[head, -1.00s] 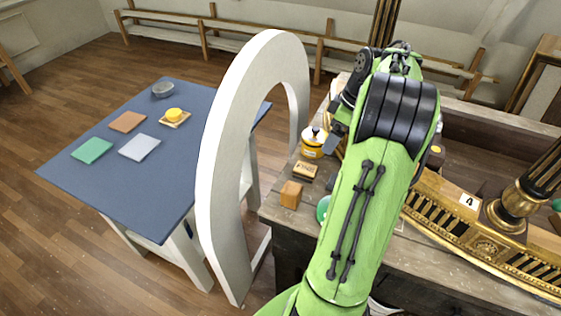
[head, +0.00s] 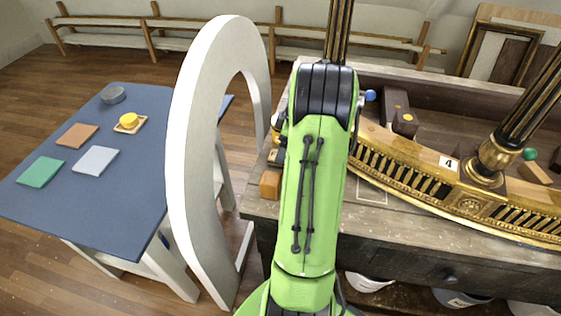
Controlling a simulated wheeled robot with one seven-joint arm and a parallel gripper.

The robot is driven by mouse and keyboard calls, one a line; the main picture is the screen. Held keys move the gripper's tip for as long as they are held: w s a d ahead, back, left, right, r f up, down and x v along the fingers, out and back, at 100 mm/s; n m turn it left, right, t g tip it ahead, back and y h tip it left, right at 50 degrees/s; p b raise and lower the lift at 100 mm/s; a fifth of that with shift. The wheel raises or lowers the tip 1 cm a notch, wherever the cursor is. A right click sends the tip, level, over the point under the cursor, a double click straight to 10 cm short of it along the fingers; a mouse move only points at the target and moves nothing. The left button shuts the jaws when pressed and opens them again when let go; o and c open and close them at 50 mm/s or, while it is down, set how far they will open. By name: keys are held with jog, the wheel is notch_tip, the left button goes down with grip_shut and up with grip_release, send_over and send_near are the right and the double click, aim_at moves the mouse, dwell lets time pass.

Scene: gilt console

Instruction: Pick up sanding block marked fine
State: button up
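An orange-brown block (head: 270,184) sits at the front left corner of the wooden workbench. Just behind it, a small part of another brown block (head: 274,157) shows beside my green arm. No marking can be read on either block, so I cannot tell which is marked fine. My gripper is hidden behind my own arm, which reaches forward over the bench. Whether it holds anything does not show.
A gilt console piece (head: 448,163) with a number 4 tag lies across the bench (head: 385,225). A white arch (head: 182,170) stands left of the bench.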

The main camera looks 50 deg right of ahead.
jog(key=x, duration=0.3)
jog(key=shift+w+f, duration=0.1)
jog(key=shift+f, duration=0.15)
jog(key=shift+r, duration=0.1)
jog(key=shift+c, duration=0.2)
jog(key=c, duration=1.1)
notch_tip(320, 180, up, 10)
jog(key=p, duration=0.2)
jog(key=o, duration=0.4)
jog(key=c, duration=0.3)
